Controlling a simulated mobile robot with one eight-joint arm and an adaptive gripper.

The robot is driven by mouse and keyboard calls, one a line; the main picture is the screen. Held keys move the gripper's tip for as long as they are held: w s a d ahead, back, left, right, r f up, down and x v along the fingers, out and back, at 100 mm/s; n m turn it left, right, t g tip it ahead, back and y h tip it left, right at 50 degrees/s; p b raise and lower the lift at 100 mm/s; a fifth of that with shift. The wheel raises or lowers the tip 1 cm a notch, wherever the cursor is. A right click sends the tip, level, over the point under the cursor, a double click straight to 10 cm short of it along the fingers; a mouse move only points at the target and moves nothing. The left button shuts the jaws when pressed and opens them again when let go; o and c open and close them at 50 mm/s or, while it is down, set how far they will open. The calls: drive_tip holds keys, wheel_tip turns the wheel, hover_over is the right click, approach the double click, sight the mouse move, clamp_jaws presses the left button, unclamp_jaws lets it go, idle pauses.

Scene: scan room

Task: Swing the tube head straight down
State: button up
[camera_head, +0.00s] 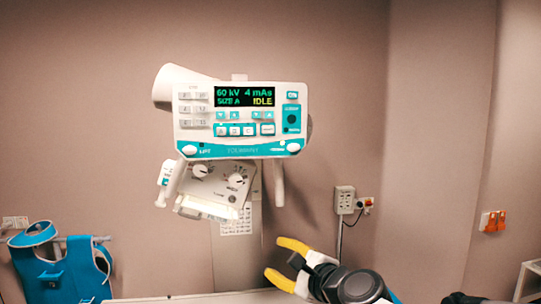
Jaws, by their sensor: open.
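The tube head (241,149) hangs in the middle of the view, with a white and teal control panel on its face. Its display (244,94) reads 60 kV, 4 mAs, SIZE A and IDLE. A cylindrical housing end (174,88) sticks out at its upper left. Two white handles hang below the panel, one at left (172,185) and one at right (279,184). Between them a tilted box with two dials (222,187) points down and a little left. My gripper (272,259) is at the lower middle, yellow fingers open and empty, below and apart from the right handle.
A table edge (200,297) runs along the bottom. Blue aprons (62,272) hang on a rail at lower left. A wall outlet with a cable (345,201) is right of the tube head. Orange switches (492,221) are on the right wall.

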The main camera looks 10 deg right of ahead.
sight(281, 187)
drive_tip(key=w+d+r+m+t+h+p, duration=0.1)
drive_tip(key=w+d+r+m+t+p, duration=0.1)
drive_tip(key=w+d+r+m+p, duration=0.3)
drive_tip(key=w+d+r+m+t+h+p, duration=0.1)
drive_tip(key=w+r+m+p, duration=0.15)
drive_tip(key=r+m, duration=0.45)
drive_tip(key=shift+m, duration=0.3)
drive_tip(key=p+x, duration=0.1)
drive_tip(key=x, duration=1.1)
drive_tip(key=shift+d+f, duration=0.15)
